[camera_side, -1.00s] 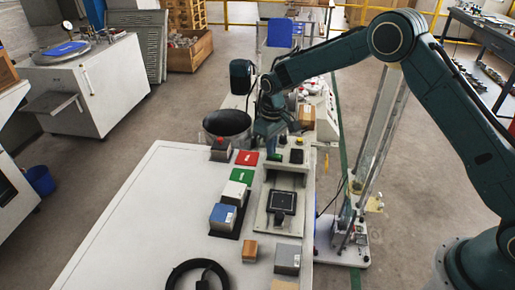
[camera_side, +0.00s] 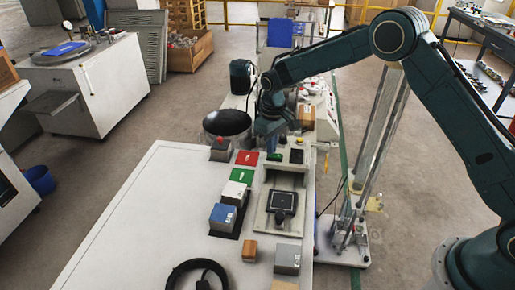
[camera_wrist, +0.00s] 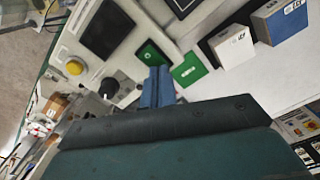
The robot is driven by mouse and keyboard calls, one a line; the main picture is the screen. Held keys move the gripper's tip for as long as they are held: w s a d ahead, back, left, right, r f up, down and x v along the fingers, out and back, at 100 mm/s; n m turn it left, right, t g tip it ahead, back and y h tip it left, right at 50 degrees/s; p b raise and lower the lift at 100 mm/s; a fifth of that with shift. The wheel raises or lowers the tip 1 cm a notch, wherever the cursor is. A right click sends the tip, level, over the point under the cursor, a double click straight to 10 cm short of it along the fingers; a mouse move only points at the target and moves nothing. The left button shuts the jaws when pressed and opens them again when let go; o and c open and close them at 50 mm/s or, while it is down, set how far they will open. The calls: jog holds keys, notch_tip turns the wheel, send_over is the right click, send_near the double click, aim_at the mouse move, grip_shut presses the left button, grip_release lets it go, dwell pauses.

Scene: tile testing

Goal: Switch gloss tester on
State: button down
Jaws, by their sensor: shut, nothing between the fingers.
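The gloss tester (camera_side: 284,183) stands at the right edge of the white table. Its panel has a dark screen (camera_wrist: 105,28), a yellow button (camera_wrist: 75,67), a black knob (camera_wrist: 108,88) and a green switch (camera_wrist: 150,52). The switch also shows in the side view (camera_side: 275,157). My gripper (camera_wrist: 159,70) is shut and empty, pointing down at the panel. In the wrist view its fingertips overlap the near edge of the green switch. I cannot tell whether they touch it. In the side view my gripper (camera_side: 271,147) is just behind the switch.
Red (camera_side: 246,158) and green (camera_side: 242,175) cards lie left of the tester. White (camera_side: 233,194) and blue (camera_side: 223,216) blocks stand on a dark strip. A grey block with a red top (camera_side: 220,150) and a dark round bowl (camera_side: 227,122) are close to my gripper. The table's left side is clear.

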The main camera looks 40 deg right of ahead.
jog(key=shift+r, duration=2.95)
jog(key=s+d+r+m+t, duration=0.1)
jog(key=s+d+r, duration=0.1)
jog(key=s+r, duration=0.65)
jog(key=s+d+r+t, duration=0.2)
jog(key=s+d+r, duration=0.1)
jog(key=s+r, duration=0.6)
jog(key=s+d+r+m+t, duration=0.1)
jog(key=s+d+m+t, duration=0.1)
jog(key=s, duration=1.8)
jog(key=shift+s+d+t, duration=0.15)
jog(key=shift+s+t, duration=0.05)
jog(key=shift+t, duration=0.1)
